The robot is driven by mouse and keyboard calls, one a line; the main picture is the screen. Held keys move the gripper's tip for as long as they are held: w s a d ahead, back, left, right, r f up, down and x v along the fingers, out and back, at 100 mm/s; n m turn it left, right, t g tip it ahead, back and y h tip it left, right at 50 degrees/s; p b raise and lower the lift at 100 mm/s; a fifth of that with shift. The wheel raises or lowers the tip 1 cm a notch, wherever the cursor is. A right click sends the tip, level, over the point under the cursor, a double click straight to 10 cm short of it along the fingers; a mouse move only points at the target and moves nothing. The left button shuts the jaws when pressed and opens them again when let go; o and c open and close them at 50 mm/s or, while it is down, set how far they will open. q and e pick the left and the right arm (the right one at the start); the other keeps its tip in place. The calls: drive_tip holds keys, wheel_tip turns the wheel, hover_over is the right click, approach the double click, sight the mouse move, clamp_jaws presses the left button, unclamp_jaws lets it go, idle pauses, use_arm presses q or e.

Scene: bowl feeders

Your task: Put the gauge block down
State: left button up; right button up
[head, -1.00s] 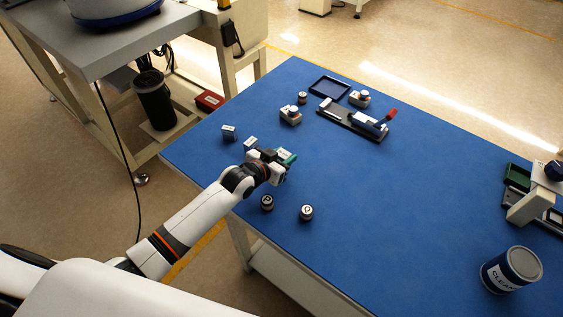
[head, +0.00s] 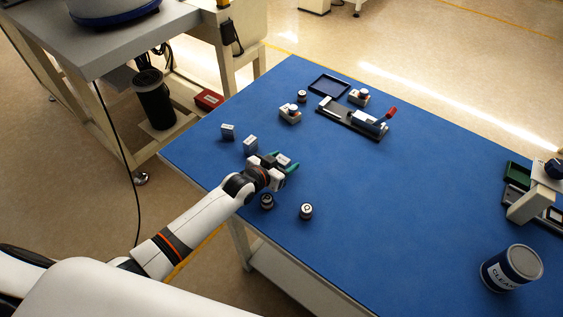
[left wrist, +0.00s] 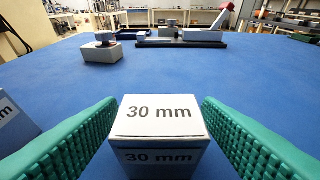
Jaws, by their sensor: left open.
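The green ribbed fingers (left wrist: 70,145) are open, with a narrow gap on each side of the block. The block appears to rest on the blue table (head: 350,190); its base is hidden. My right gripper is in neither view.
Two similar blocks stand to the left, one near (head: 250,144) and one farther (head: 228,132). A fixture with a red handle (head: 352,121) stands behind. The table's middle is clear.

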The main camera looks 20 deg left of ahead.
use_arm(q)
drive_tip(key=shift+r, duration=0.25)
drive_tip(key=shift+s+a, duration=0.15)
drive_tip(key=shift+s, duration=0.15)
wheel_tip(320, 180, up, 4)
hover_over(267, 199)
drive_tip(key=w+a, duration=0.2)
drive_tip(key=a, duration=0.2)
drive_tip(key=shift+w+d+r, duration=0.2)
